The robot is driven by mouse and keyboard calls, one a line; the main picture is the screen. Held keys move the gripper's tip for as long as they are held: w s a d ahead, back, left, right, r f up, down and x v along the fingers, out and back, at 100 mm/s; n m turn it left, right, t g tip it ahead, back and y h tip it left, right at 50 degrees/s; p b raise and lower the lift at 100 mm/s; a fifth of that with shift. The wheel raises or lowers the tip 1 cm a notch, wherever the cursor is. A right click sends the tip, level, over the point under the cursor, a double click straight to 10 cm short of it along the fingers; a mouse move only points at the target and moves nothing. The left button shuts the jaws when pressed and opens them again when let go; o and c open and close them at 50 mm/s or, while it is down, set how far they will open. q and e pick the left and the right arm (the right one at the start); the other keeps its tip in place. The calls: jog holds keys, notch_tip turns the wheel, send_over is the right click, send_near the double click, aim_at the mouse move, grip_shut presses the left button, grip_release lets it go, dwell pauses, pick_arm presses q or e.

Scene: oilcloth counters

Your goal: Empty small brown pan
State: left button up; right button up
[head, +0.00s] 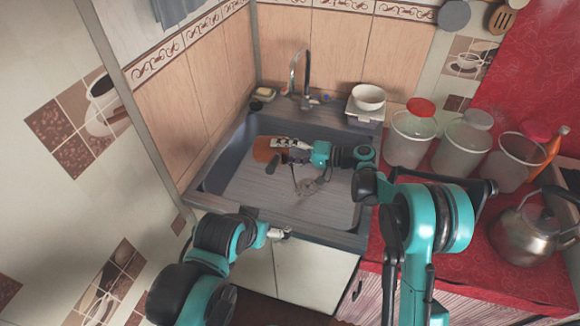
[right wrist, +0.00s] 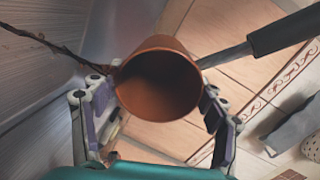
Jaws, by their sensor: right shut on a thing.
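The small brown pan (head: 268,148) is held over the sink (head: 262,188). In the right wrist view the pan (right wrist: 160,88) shows its round opening, with a dark inside and no contents that I can make out. Its dark handle (right wrist: 282,32) points up and right. My right gripper (head: 285,144) is shut on the pan, one finger on each side in the wrist view. A thin dark brown strand (right wrist: 45,40), like a stream of liquid, runs from near the pan's rim; it seems to fall toward the sink floor. My left gripper (head: 279,233) is low, in front of the sink; its fingers are too small to judge.
A faucet (head: 305,75) stands behind the sink, with a soap dish (head: 264,94) to its left. A white bowl (head: 368,97) stands at the sink's back right corner. Canisters (head: 412,135) and a kettle (head: 525,232) stand on the red counter (head: 455,262) at right.

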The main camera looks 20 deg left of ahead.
jog(key=shift+d+r+y, duration=0.15)
jog(key=shift+y, duration=0.45)
jog(key=shift+r+y, duration=0.45)
jog(key=shift+y, duration=0.05)
dwell(0.4)
